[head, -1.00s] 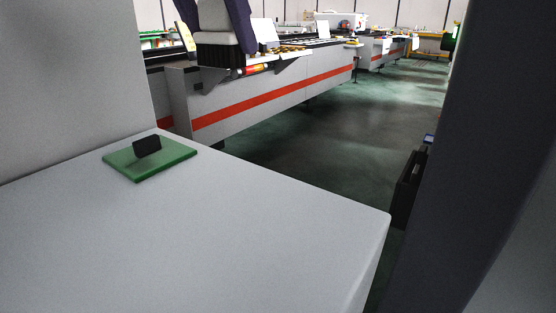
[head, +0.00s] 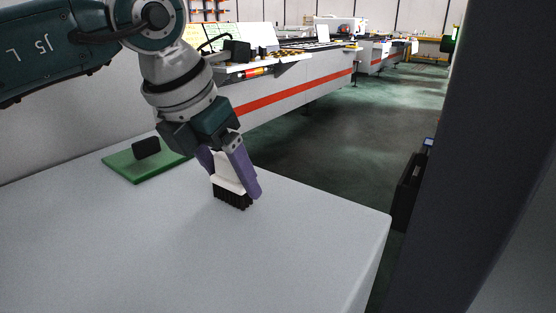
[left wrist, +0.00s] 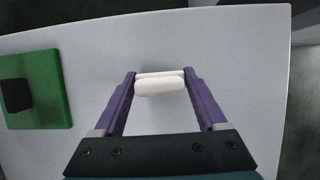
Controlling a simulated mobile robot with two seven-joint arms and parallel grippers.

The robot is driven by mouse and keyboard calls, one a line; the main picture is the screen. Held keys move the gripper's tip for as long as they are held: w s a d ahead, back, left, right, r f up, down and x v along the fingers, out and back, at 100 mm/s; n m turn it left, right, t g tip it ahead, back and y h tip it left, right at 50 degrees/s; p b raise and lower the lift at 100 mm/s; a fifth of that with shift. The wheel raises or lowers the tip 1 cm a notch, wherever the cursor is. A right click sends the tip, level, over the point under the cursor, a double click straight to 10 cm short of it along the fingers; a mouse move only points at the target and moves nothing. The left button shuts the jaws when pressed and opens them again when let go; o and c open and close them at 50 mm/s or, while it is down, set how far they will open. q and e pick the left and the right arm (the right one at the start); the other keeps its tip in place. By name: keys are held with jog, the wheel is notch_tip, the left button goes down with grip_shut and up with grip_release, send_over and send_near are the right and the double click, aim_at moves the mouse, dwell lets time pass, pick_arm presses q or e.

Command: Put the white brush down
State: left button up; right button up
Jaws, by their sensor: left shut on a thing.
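My left gripper (head: 233,178) is shut on the white brush (head: 228,174), which has a white body and dark bristles pointing down. The brush is over the light grey surface (head: 120,245), near its far edge. The bristles are at or just above the surface; I cannot tell if they touch. In the left wrist view, the white top of the brush (left wrist: 160,86) sits between the purple fingers of the gripper (left wrist: 160,80). My right gripper is not in view.
A green board (head: 125,167) with a black block (head: 146,147) lies on the surface left of the brush. The front and right of the surface are bare. A dark pillar (head: 470,150) stands at the right. Long grey benches with an orange stripe (head: 270,101) stand behind.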

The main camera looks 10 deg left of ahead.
pick_arm(q)
jog(key=shift+f, duration=0.1)
jog(key=o, duration=1.4)
jog(key=shift+o, duration=0.2)
jog(key=shift+r, duration=0.2)
jog(key=v, duration=1.2)
jog(key=shift+f, duration=0.1)
